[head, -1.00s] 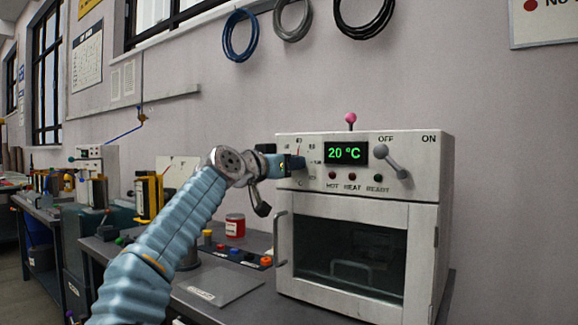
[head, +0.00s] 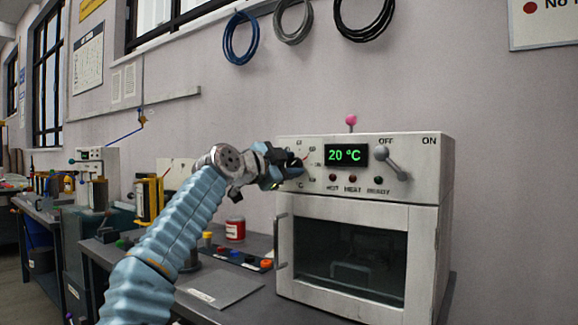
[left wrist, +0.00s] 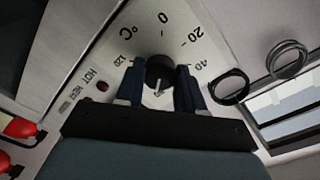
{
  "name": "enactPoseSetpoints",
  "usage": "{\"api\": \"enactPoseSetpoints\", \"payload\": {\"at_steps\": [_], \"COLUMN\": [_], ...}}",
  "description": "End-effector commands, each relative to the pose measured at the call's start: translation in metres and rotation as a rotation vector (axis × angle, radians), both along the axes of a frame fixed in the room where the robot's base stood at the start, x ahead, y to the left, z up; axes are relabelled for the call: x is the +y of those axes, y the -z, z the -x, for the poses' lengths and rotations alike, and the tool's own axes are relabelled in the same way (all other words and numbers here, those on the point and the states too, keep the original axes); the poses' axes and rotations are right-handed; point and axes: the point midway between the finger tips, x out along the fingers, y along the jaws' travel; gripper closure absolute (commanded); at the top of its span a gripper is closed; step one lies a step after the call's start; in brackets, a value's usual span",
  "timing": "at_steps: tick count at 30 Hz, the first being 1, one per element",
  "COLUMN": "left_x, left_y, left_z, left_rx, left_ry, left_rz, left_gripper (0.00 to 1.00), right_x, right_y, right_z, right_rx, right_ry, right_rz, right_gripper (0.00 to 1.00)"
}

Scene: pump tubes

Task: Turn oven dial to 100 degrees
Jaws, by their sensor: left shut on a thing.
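The white oven (head: 425,172) stands on the bench at the right in the head view. Its green display (head: 347,155) reads 20 °C. The round black temperature dial (left wrist: 160,70) shows in the left wrist view, between my gripper's two dark fingers. A printed scale with 0, 20, 40 and 120 surrounds it. A pale pointer mark on the dial faces the palm side of my gripper; the number there is partly hidden. My left gripper (head: 284,171) is shut on the dial, at the oven's upper left front. My right gripper is not in view.
A grey OFF/ON lever (head: 393,162) sits right of the display, with small indicator lights below. A pink knob (head: 351,120) rises from the oven top.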

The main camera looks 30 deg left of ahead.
Motion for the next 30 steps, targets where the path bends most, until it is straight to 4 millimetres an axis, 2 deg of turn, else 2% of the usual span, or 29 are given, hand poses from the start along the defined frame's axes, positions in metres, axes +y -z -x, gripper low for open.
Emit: {"api": "enactPoseSetpoints", "payload": {"at_steps": [15,30], "left_x": [-0.001,-0.0007], "left_y": [0.0029,0.0028], "left_z": [-0.0013,-0.0012], "left_rx": [-0.027,-0.042], "left_ry": [0.005,0.005], "left_rz": [-0.445,-0.632], "left_gripper": [0.93,0.93], "right_x": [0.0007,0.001], "right_y": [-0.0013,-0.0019], "right_z": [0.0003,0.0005], "right_rx": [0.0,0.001], "right_ry": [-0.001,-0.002], "right_rz": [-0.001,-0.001], "right_gripper": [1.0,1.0]}}
